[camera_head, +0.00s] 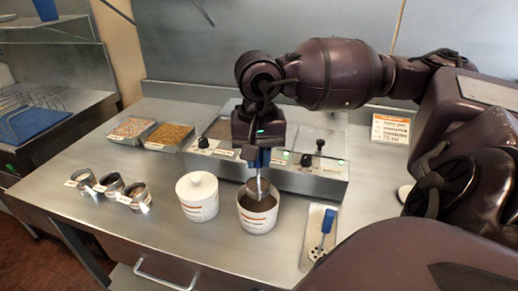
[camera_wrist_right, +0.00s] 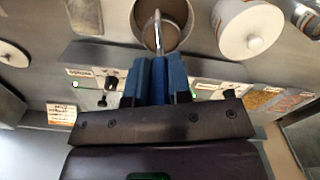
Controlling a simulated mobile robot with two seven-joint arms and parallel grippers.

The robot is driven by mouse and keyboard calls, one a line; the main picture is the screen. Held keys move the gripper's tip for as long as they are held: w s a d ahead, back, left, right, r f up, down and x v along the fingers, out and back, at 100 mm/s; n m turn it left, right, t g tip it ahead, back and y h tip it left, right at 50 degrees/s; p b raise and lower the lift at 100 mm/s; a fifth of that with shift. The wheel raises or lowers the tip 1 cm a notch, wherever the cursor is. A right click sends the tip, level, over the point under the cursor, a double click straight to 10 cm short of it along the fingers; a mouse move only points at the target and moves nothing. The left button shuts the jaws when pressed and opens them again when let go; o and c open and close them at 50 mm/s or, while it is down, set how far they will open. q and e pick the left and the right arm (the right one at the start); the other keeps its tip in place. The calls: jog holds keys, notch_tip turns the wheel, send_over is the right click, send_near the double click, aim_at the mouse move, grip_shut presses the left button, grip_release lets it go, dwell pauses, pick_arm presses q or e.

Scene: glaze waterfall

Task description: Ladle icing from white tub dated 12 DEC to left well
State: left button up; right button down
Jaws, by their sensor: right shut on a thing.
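My right gripper (camera_head: 258,155) is shut on the blue-handled ladle (camera_head: 259,184) and points down above the open white tub (camera_head: 258,222). The ladle's metal stem reaches down into this tub, which holds something brown; its bowl is hard to make out. The wrist view shows the gripper (camera_wrist_right: 158,95), the stem (camera_wrist_right: 157,32) and the open tub's rim (camera_wrist_right: 189,22). A lidded white tub (camera_head: 198,200) stands just left of the open one. The dates cannot be read. The left well (camera_head: 222,129) of the metal warmer lies behind, partly hidden by my arm. My left gripper is out of view.
A metal tray (camera_head: 307,252) with a blue-handled tool (camera_head: 326,224) lies right of the tub. Several small labelled metal cups (camera_head: 138,196) stand left. Two topping trays (camera_head: 168,136) sit at the back left. The warmer's front (camera_head: 300,180) carries knobs. The counter's front left is clear.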

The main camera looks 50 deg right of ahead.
jog(key=shift+r+p, duration=0.4)
jog(key=shift+r, duration=0.8)
dwell(0.5)
